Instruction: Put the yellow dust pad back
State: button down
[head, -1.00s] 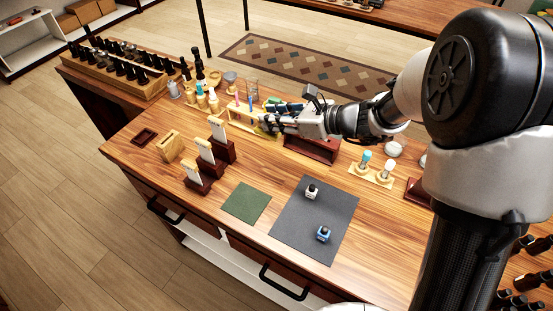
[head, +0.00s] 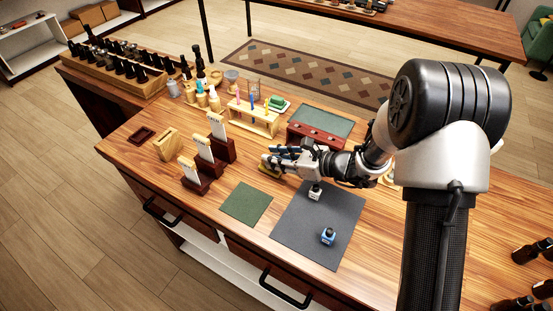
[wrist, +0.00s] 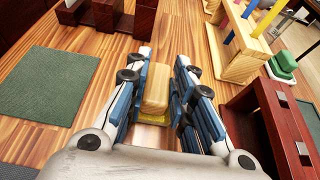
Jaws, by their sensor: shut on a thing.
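The yellow dust pad (wrist: 152,119) shows as a yellow underside below a pale wooden block handle (wrist: 156,88) in the wrist view. My gripper (wrist: 158,78) is shut on the handle, with blue-lined fingers on both sides. In the head view, the gripper (head: 274,157) is over the bench between the dark wooden card stands and the red-brown box, with the pad (head: 268,169) low at its fingertips. I cannot tell whether the pad touches the bench. A green pad (head: 278,103) lies at the back, also in the wrist view (wrist: 284,68).
A wooden tube rack (head: 253,121) and a red-brown box (head: 318,134) stand behind the gripper. Dark card stands (head: 218,150) are to its left. In front lie a green mat (head: 246,202) and a grey mat (head: 295,235) with two small bottles. Bare wood lies left of the green mat.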

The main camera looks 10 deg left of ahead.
jog(key=shift+r, duration=0.15)
jog(key=c, duration=1.4)
grip_release()
